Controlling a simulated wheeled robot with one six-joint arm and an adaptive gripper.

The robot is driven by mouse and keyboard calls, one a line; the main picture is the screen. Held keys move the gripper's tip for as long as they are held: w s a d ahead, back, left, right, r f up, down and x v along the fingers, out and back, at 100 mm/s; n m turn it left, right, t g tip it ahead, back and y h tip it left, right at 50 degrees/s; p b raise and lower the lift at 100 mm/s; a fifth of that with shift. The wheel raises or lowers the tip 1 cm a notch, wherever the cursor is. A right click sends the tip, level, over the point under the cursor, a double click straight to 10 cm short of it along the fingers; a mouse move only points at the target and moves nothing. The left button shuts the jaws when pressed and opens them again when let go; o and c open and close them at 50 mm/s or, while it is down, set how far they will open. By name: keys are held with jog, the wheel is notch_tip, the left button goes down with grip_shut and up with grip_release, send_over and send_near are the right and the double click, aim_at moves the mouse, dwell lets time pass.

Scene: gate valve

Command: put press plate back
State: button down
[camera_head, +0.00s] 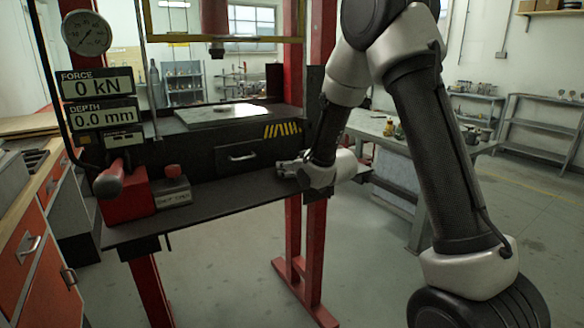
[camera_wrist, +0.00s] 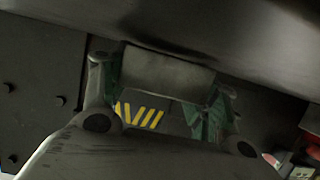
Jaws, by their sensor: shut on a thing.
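My gripper (camera_head: 290,168) is in front of the press, at the right end of its lower dark ledge, right of the drawer handle. In the wrist view my gripper (camera_wrist: 160,92) is shut on a grey rectangular piece (camera_wrist: 168,73), held between the two fingers. It may be the press plate, but only one face shows. The piece is not clearly seen in the head view. The press ram (camera_head: 215,30) hangs above, apart from the bed.
The drawer (camera_head: 240,157) looks shut. A red unit with a lever (camera_head: 125,195) and a small labelled box (camera_head: 172,192) stand on the ledge's left. Displays read 0 kN (camera_head: 97,84) and 0.0 mm (camera_head: 105,114). Red posts (camera_head: 315,230) and a side table (camera_head: 385,130) are to the right.

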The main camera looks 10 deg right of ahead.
jog(key=shift+s+f, duration=0.15)
jog(key=shift+f, duration=0.4)
